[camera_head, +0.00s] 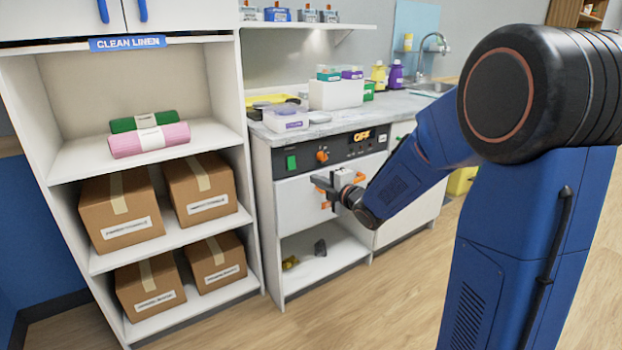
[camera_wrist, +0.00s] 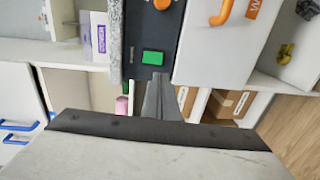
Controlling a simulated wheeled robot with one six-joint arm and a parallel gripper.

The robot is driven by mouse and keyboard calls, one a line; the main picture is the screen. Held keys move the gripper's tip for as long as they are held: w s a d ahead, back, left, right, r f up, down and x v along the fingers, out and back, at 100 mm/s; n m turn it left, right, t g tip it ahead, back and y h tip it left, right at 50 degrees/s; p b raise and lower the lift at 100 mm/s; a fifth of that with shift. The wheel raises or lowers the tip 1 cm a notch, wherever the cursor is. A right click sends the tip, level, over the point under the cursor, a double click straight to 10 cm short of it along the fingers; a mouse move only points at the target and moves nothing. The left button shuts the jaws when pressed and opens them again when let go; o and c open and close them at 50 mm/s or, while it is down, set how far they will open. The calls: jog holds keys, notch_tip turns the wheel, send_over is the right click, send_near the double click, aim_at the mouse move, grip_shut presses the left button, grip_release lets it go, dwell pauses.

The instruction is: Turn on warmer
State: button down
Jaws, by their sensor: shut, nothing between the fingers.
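The warmer is a white cabinet unit with a black control panel (camera_head: 340,145) under the counter. A green button (camera_head: 291,162) sits at the panel's left end, with an orange knob (camera_head: 322,155) to its right. An orange display (camera_head: 361,135) on the panel appears to read OFF. My gripper (camera_head: 318,182) is shut and empty in front of the warmer's drawer front (camera_head: 300,205), below the panel. In the wrist view, the fingertips (camera_wrist: 160,78) appear just beside the green button (camera_wrist: 152,58). I cannot tell whether they touch it.
A clean linen shelf (camera_head: 215,130) with cardboard boxes and rolled towels stands close on the left. The drawer has an orange handle (camera_wrist: 222,12). A small container (camera_head: 285,118) sits on the counter above the panel. The floor (camera_head: 340,310) in front is clear.

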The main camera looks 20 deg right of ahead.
aim_at(293, 168)
jog(key=x, duration=1.2)
jog(key=shift+w, duration=0.3)
